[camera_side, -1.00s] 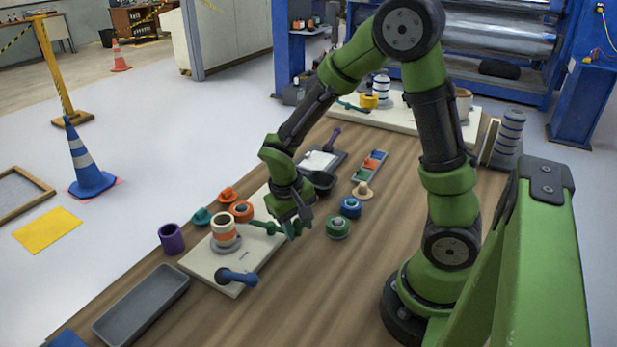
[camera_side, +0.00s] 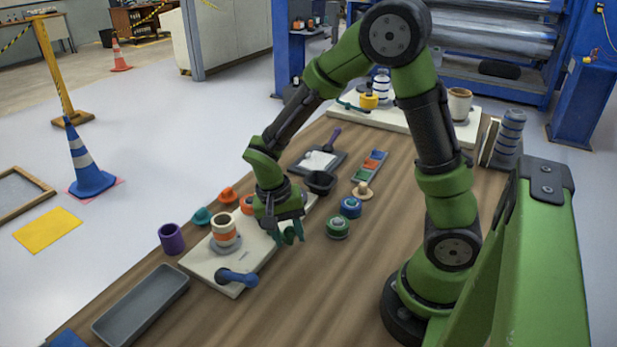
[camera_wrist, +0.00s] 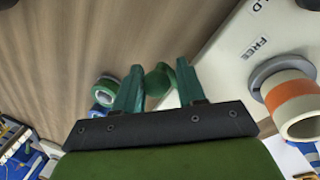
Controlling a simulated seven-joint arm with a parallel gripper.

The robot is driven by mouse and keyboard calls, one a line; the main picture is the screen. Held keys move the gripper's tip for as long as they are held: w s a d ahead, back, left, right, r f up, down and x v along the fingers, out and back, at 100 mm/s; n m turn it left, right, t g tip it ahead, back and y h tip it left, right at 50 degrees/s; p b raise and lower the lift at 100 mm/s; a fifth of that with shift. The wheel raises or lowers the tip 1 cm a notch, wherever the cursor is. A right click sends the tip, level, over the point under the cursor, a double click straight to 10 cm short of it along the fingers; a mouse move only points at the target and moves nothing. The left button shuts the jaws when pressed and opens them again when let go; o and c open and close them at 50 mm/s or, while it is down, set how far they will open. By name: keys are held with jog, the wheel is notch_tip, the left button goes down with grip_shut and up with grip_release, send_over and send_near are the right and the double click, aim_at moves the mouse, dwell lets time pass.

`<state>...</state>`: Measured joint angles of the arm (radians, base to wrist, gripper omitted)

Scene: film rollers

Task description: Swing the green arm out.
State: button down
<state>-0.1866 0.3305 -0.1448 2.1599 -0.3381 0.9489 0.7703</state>
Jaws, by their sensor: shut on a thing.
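The green arm belongs to the near pale plate (camera_side: 205,262). Its knob (camera_wrist: 158,80) sits between the two teal fingers of my gripper (camera_wrist: 158,72) in the wrist view. In the side view my gripper (camera_side: 289,236) is at the plate's right edge, shut on that knob. The arm's shaft is mostly hidden by my gripper. A cream roller with an orange band (camera_side: 224,232) stands upright on the plate, left of my gripper. It also shows in the wrist view (camera_wrist: 292,104), near printed lettering that reads "FREE".
A blue arm (camera_side: 237,277) lies at the plate's near corner. Green (camera_side: 338,227) and blue (camera_side: 350,206) rolls stand to the right of my gripper. A black bowl (camera_side: 320,182) is behind it. A grey tray (camera_side: 142,305) lies at front left. Wood between is bare.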

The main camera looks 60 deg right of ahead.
jog(key=shift+m, duration=0.6)
jog(key=c, duration=1.1)
grip_release()
jog(key=shift+o, duration=1.3)
jog(key=shift+w+a, duration=0.1)
jog(key=shift+a, duration=0.05)
jog(key=shift+r, duration=0.1)
notch_tip(320, 180, up, 16)
jog(key=w+a, duration=0.1)
jog(key=w, duration=0.1)
jog(key=shift+w+a+r, duration=0.2)
jog(key=shift+w+a, duration=0.15)
jog(key=shift+a, duration=0.05)
